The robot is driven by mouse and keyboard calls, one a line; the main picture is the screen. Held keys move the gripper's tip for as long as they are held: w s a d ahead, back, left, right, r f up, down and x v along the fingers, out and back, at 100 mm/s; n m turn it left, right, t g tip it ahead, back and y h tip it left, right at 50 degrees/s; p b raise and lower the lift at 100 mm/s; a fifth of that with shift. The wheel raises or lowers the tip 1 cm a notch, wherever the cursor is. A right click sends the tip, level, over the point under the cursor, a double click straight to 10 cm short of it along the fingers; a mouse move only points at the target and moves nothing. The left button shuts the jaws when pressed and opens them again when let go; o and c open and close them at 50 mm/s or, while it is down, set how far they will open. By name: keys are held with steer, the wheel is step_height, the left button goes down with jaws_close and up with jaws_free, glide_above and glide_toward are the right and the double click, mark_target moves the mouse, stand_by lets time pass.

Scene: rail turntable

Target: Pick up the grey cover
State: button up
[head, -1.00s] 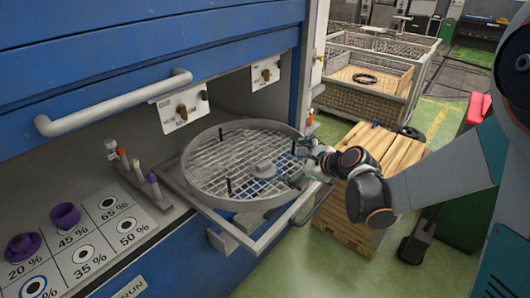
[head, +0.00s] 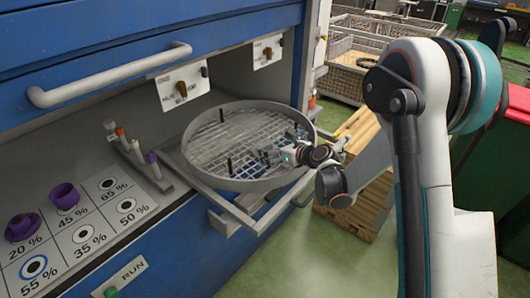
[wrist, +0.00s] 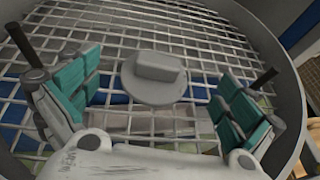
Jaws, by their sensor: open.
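The grey cover (wrist: 154,72), a round disc with a raised block handle, lies on the wire mesh of the round tray (wrist: 284,62) in the wrist view. My gripper (wrist: 157,100) is open, with its teal-padded fingers to either side of the cover and apart from it. In the head view my gripper (head: 274,157) is over the right part of the tray (head: 236,184). I cannot make out the cover clearly there, as my gripper and wrist are in the way.
Dark upright pins (head: 229,164) stand on the mesh. A pull-out frame (head: 233,212) carries the tray. A blue cabinet with a long handle (head: 110,76) rises behind. Purple cups (head: 64,196) stand on a percentage-marked panel at the left. Wooden boxes (head: 358,215) stand at the right.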

mark_target(267, 145)
steer(key=shift+b+x, duration=1.25)
steer(key=shift+x, duration=1.8)
steer(key=shift+s, duration=0.15)
steer(key=c, duration=1.4)
